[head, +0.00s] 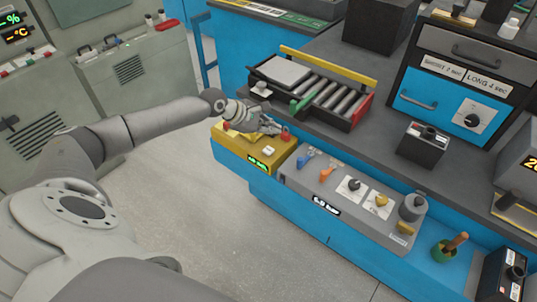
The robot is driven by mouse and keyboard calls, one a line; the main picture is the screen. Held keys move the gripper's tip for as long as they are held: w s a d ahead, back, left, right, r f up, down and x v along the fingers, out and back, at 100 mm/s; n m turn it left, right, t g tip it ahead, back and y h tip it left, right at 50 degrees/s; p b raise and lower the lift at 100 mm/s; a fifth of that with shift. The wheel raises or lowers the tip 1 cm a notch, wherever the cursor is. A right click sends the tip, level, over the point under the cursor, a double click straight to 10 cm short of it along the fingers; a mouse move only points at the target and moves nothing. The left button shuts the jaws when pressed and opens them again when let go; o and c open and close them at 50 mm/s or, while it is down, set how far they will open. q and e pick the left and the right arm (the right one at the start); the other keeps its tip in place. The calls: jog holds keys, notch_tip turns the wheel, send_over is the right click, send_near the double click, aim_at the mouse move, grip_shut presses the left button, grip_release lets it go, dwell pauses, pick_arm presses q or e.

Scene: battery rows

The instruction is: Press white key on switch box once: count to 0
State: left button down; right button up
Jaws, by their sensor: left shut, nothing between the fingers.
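The switch box (229,148) is yellow and sits on the near left end of the blue counter. Its front carries a small lit green display (258,164), too small to read surely. The white key (267,151) shows on its top near the front edge. A red key (285,134) is at the box's right back. My left gripper (273,127) comes in from the left over the back of the box, shut and empty. Its fingertips are close to the red key and behind the white key, apart from the white key. The gripper hides part of the box top. My right gripper is out of view.
A grey panel (331,203) with levers and knobs stands right of the box. Behind are a roller tray (362,109) with a yellow bar, a dark switch unit (421,145) and a blue-drawered cabinet (418,101). The floor (205,210) in front is clear.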

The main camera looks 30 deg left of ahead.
aim_at(270, 152)
pick_arm(q)
notch_tip(270, 152, down, 4)
jog(key=b, duration=0.4)
jog(key=shift+f, duration=1.1)
jog(key=shift+f, duration=0.15)
dwell(0.3)
jog(key=shift+f, duration=0.25)
